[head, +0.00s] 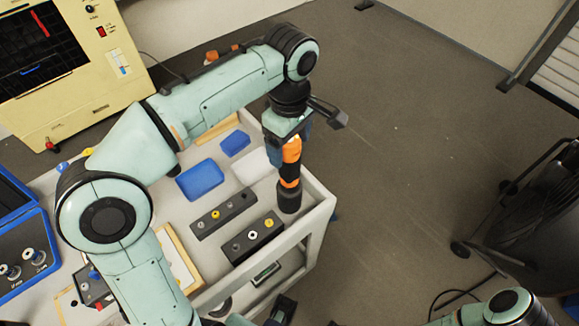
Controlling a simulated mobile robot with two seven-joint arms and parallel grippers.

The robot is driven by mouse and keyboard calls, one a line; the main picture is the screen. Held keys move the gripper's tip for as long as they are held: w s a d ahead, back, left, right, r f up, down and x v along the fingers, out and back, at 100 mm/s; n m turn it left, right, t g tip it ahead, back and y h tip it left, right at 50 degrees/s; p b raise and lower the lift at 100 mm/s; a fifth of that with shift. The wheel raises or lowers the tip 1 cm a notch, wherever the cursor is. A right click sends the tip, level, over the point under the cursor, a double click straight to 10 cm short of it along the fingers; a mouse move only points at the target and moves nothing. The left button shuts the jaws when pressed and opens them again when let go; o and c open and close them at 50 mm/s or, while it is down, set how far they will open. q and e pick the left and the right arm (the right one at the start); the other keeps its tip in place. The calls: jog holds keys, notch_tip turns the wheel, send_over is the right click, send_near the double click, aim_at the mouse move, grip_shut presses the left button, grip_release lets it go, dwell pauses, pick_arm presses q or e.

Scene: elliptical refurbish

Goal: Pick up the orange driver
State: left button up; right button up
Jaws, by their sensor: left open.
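The orange driver (290,170), orange with black bands and a black lower end, is upright at the right end of the cart top, near its rim. My left gripper (291,140) is directly above it, pointing down, with its jaws open at the driver's upper end. The fingers are mostly hidden by the wrist and the driver, so I cannot tell whether they touch it.
The cart (318,208) has a raised pale rim. Two dark blocks with round fittings, one at the left (223,210) and one nearer (252,238), lie beside the driver. A blue box (200,180) is further left.

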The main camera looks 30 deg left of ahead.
pick_arm(q)
jog(key=shift+f, duration=0.65)
pick_arm(e)
jog(key=shift+s+f, duration=0.1)
jog(key=shift+f, duration=0.1)
pick_arm(q)
grip_shut()
jog(key=shift+r, duration=0.1)
jog(key=shift+r, duration=0.1)
